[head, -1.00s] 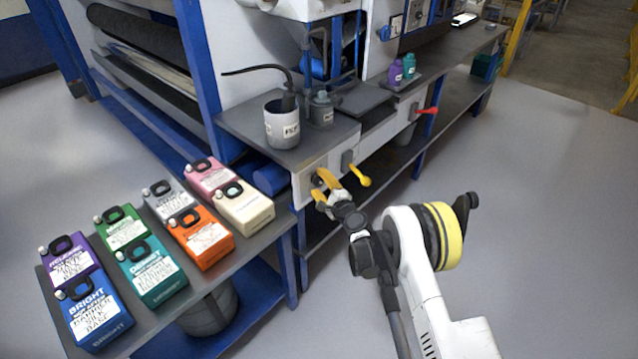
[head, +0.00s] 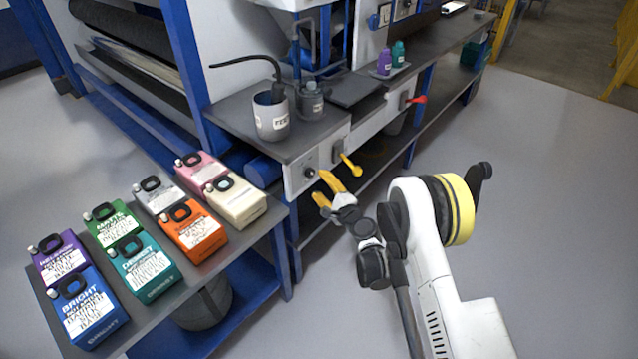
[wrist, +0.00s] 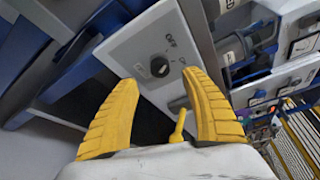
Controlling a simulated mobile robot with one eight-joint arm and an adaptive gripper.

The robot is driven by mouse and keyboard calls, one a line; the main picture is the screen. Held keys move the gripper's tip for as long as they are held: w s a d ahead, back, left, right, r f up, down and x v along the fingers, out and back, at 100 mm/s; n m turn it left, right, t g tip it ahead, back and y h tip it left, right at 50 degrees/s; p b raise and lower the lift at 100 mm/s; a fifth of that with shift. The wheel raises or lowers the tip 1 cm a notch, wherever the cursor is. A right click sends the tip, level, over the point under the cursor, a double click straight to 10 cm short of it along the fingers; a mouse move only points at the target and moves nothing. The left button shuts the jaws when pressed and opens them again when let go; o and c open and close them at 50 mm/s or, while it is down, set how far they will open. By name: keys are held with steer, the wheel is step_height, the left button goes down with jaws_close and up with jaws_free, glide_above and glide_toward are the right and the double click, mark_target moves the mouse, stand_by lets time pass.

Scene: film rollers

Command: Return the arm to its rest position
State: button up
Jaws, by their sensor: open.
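My gripper (head: 326,190) has yellow fingers and is open and empty. In the head view it is in front of the white control panel (head: 300,176) of the machine. In the wrist view the two fingers (wrist: 160,110) stand apart, with the panel and its black knob (wrist: 159,67) beyond them. An "OFF" label shows beside the knob. A yellow lever (head: 351,166) sticks out right of the panel; it also shows between the fingers in the wrist view (wrist: 179,126). I cannot tell the exact gap between fingers and panel.
A low table at left carries several colored cartons, such as the blue one (head: 85,306). A grey cup (head: 271,116) and a bottle (head: 310,99) stand on the machine's shelf. A red lever (head: 415,100) sticks out farther right. The floor (head: 540,200) at right is clear.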

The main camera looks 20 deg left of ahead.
steer(key=w+d+r+n+h, duration=0.1)
steer(key=d+r+n, duration=0.15)
steer(key=r, duration=0.35)
steer(key=w+d+r+n, duration=0.1)
steer(key=d+r, duration=0.2)
steer(key=r, duration=0.4)
steer(key=s+d+r+n+g+h, duration=0.2)
steer(key=s+d+r+n+h, duration=0.3)
steer(key=d+r, duration=0.65)
steer(key=s+d+r+n+h, duration=0.15)
steer(key=s+d+r, duration=0.35)
steer(key=s+d, duration=0.8)
steer(key=s+d+f+n+g+h, duration=0.1)
steer(key=s+d+h, duration=0.1)
steer(key=s+d, duration=0.4)
steer(key=s+d+f+n+g+h, duration=0.1)
steer(key=s+d, duration=0.5)
steer(key=s, duration=0.7)
steer(key=shift+s+f+n+h, duration=0.2)
steer(key=shift+f+n+h, duration=0.1)
steer(key=shift+f+h, duration=0.4)
